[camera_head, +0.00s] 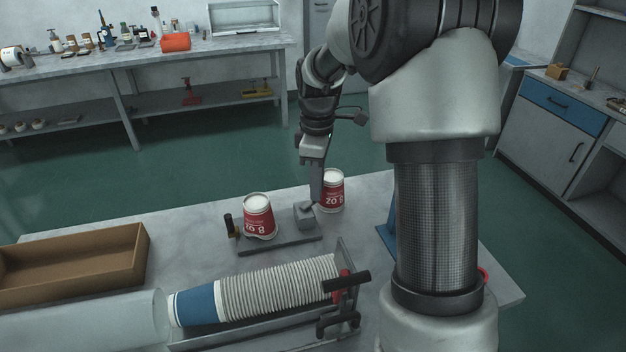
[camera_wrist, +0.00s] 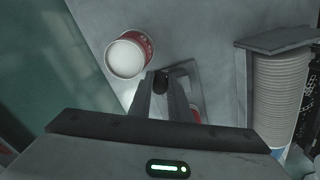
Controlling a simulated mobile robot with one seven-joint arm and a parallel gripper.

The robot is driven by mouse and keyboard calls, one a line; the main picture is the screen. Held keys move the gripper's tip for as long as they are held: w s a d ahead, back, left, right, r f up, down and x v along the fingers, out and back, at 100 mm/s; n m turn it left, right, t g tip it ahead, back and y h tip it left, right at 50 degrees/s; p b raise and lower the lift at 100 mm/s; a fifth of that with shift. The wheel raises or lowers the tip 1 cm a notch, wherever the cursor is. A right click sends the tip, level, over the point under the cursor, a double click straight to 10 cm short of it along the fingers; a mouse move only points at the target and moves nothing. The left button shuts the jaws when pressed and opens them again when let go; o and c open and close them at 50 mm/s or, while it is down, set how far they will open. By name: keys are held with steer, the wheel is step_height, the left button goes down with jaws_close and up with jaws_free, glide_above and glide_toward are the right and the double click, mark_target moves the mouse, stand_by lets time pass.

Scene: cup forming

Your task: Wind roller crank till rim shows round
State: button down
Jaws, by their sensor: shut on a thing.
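A forming fixture with a flat grey base (camera_head: 280,244) stands on the table, holding a red and white paper cup (camera_head: 260,217). A black upright handle with a brass-coloured part (camera_head: 229,224) is at its left end, and a grey block (camera_head: 305,214) at its right end. My gripper (camera_head: 312,203) reaches down beside the block. In the wrist view my gripper (camera_wrist: 165,88) is shut on a dark knob (camera_wrist: 161,79), apparently the crank knob; the fingers hide most of it. The fixture cup's rim shows pale and round in the head view, though small.
A second red and white cup (camera_head: 333,188) stands behind my gripper, also in the wrist view (camera_wrist: 128,57). A nested cup stack (camera_head: 270,287) lies in a rack in front. A brown tray (camera_head: 70,265) is at left.

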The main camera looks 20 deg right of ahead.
steer(key=s+m, duration=0.1)
steer(key=m, duration=0.4)
steer(key=s+a+m+p, duration=0.1)
steer(key=s+m, duration=0.1)
steer(key=m, duration=0.4)
steer(key=s+m, duration=0.2)
steer(key=m, duration=0.4)
steer(key=shift+s+a+r+p, duration=0.1)
steer(key=shift+s+a+p, duration=0.2)
steer(key=shift+p, duration=0.1)
steer(key=m, duration=0.1)
steer(key=a+m, duration=0.1)
steer(key=m, duration=0.1)
steer(key=m+p, duration=0.1)
steer(key=m, duration=0.1)
steer(key=shift+s+a, duration=0.15)
steer(key=shift+a, duration=0.15)
steer(key=c, duration=1.6)
jaws_free()
steer(key=shift+c, duration=0.2)
